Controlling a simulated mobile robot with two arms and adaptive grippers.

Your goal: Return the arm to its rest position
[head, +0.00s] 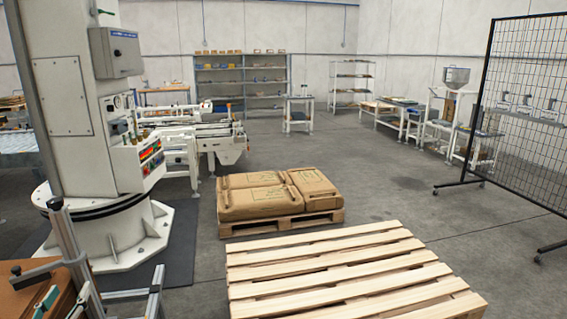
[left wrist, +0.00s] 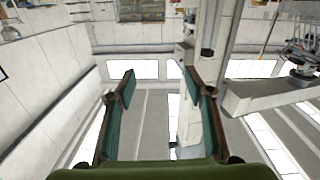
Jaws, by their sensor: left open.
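My left gripper (head: 60,303) shows only in part at the lower left corner of the head view, where its teal finger pads can be seen. In the left wrist view the gripper (left wrist: 160,84) is open, its two teal-padded fingers well apart with nothing between them. Behind the fingers, that view shows walls, bright panels and a pale column, tilted. My right gripper is in neither view.
An empty wooden pallet (head: 340,268) lies at the front; a pallet of brown sacks (head: 272,194) is behind it. The white palletizer column (head: 75,110) stands left. A mesh fence (head: 530,110) is right. Metal rails (head: 68,245) stand close to the gripper. Floor right of the pallets is clear.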

